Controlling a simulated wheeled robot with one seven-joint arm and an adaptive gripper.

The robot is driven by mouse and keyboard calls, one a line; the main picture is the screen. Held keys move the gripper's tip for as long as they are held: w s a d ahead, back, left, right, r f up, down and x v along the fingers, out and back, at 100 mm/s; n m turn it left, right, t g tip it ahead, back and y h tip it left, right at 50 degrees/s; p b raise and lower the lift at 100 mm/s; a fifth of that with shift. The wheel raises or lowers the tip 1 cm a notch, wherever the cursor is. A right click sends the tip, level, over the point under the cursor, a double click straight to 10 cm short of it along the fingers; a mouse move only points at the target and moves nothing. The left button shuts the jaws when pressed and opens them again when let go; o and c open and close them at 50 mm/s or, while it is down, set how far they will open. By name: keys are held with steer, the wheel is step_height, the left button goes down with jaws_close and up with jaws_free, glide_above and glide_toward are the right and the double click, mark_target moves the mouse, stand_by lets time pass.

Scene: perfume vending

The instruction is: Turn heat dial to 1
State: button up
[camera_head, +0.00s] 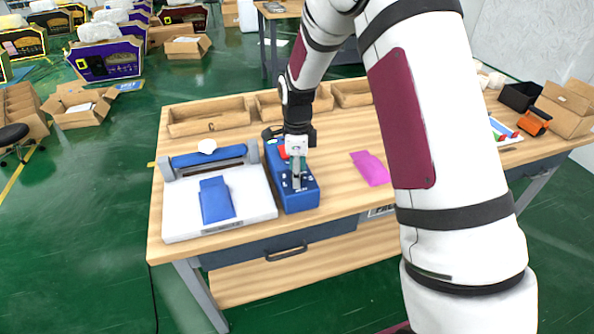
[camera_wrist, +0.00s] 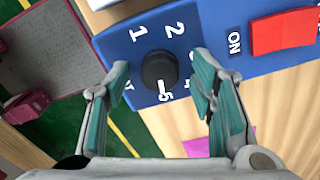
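The blue control box (camera_head: 302,200) stands on the wooden table beside the white press. In the wrist view, its black round heat dial (camera_wrist: 160,70) is ringed by white numbers, with 1 and 2 above it and 5 below. A small white mark sits at the dial's lower edge, by the 5. My gripper (camera_wrist: 160,66) is open, with one teal-padded finger on each side of the dial. Gaps show between the fingers and the dial, so I see no grip. In the head view my gripper (camera_head: 297,180) points down over the box and hides the dial.
A red ON switch (camera_wrist: 283,32) is on the same box, right of the dial. The white press (camera_head: 245,205) with a blue pouch (camera_head: 216,201) is left of the box. A pink pouch (camera_head: 370,168) lies to the right. Wooden trays (camera_head: 208,124) line the back.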

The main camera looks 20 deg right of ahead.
steer(key=c, duration=1.1)
